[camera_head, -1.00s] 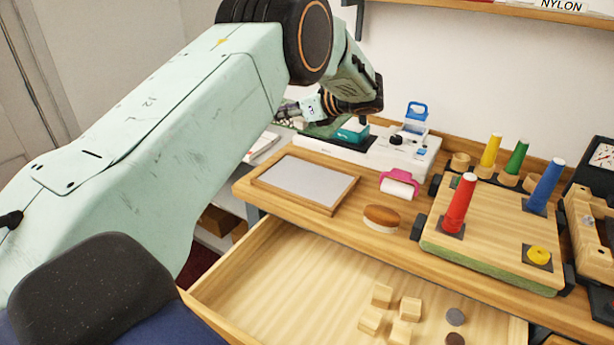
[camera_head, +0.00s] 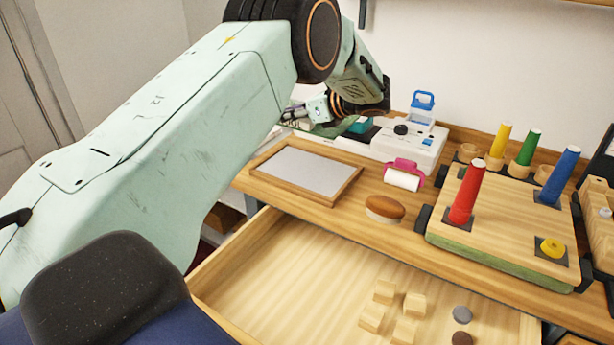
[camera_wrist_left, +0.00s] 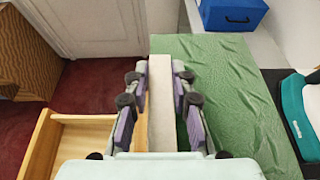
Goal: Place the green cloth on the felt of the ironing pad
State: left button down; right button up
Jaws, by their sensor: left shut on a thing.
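The green cloth (camera_wrist_left: 222,85) lies flat with slight wrinkles in the left wrist view, beside a pale strip (camera_wrist_left: 161,105) along its left edge. My left gripper (camera_wrist_left: 160,75) has one purple-padded finger on each side of this strip and is shut on it at the cloth's edge. In the head view my left gripper (camera_head: 298,114) is at the back left of the counter, partly hidden by my arm. Only a bit of the cloth (camera_head: 330,131) shows there. A wood-framed pale grey panel (camera_head: 300,171), apparently the ironing pad with its felt, lies bare, nearer than the gripper.
A white machine (camera_head: 408,147) with a black knob stands right of the gripper. A teal item (camera_wrist_left: 299,108) lies right of the cloth. A pink-handled roller (camera_head: 403,178), a brush (camera_head: 385,208) and a spool board (camera_head: 500,225) follow rightward. An open drawer (camera_head: 290,270) juts out in front.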

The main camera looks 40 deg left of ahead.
pick_arm(q)
jog(key=b, duration=0.4)
send_over(291, 178)
jog(key=f, duration=0.4)
jog(key=shift+d, duration=0.2)
notch_tip(291, 178, down, 7)
jog(key=shift+f+b, duration=0.1)
jog(key=shift+b, duration=0.85)
jog(key=shift+f, duration=0.3)
jog(key=shift+a+f, duration=0.15)
jog(key=shift+f, duration=0.1)
notch_tip(291, 178, down, 3)
jog(key=shift+s+r+b, duration=0.1)
jog(key=shift+s+b, duration=0.05)
jog(key=shift+b, duration=0.2)
jog(key=shift+f, duration=0.25)
jog(key=c, duration=1.6)
grip_release()
jog(key=o, duration=0.5)
jog(key=shift+r, duration=0.1)
jog(key=shift+c, duration=0.2)
